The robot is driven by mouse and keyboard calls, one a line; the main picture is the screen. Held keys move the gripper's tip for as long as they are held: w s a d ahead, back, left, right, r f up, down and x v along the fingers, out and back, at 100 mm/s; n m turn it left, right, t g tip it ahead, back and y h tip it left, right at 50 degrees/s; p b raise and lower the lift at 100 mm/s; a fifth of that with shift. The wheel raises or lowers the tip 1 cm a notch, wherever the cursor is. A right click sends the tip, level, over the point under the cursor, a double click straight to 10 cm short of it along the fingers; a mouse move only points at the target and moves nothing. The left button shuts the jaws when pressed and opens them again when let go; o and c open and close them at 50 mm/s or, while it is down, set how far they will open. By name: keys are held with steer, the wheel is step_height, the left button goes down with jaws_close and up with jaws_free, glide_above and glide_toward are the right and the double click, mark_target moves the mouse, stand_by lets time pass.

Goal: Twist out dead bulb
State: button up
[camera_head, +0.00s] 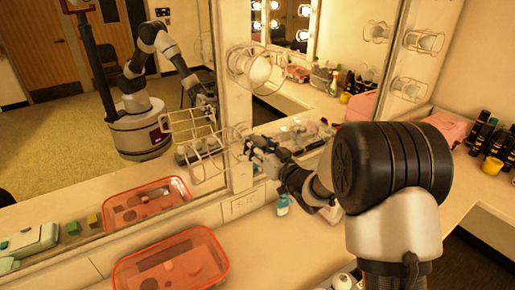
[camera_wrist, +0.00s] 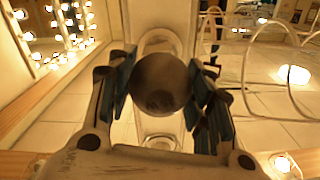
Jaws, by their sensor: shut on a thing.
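A dark, unlit round bulb (camera_wrist: 160,84) sits between the fingers of my gripper in the wrist view. My gripper (camera_wrist: 160,90) is shut on it, with a blue-green pad on either side. Pale rings of a fitting on the white post show behind the bulb; I cannot tell whether the bulb is still seated in a socket. In the head view my gripper (camera_head: 250,147) is at the lower part of the mirror post (camera_head: 236,110), and hides the bulb. A white wire cage (camera_head: 196,150) stands out to the left of it.
A caged bulb (camera_head: 258,71) is higher on the same post. Two more caged bulbs, including one (camera_head: 430,42), are on the right post. A red tray (camera_head: 170,268) and a small blue bottle (camera_head: 282,204) stand on the counter. Dark bottles (camera_head: 483,132) stand far right. The mirror reflects my arm.

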steer(key=shift+n+b, duration=1.3)
steer(key=shift+b, duration=0.15)
steer(key=shift+n+b, duration=2.3)
steer(key=shift+b, duration=0.55)
steer(key=n, duration=0.2)
steer(key=shift+n, duration=0.3)
steer(key=v, duration=0.6)
steer(key=shift+s+d, duration=0.25)
steer(key=shift+s, duration=0.05)
stand_by(0.7)
steer(key=shift+s, duration=0.1)
stand_by(0.3)
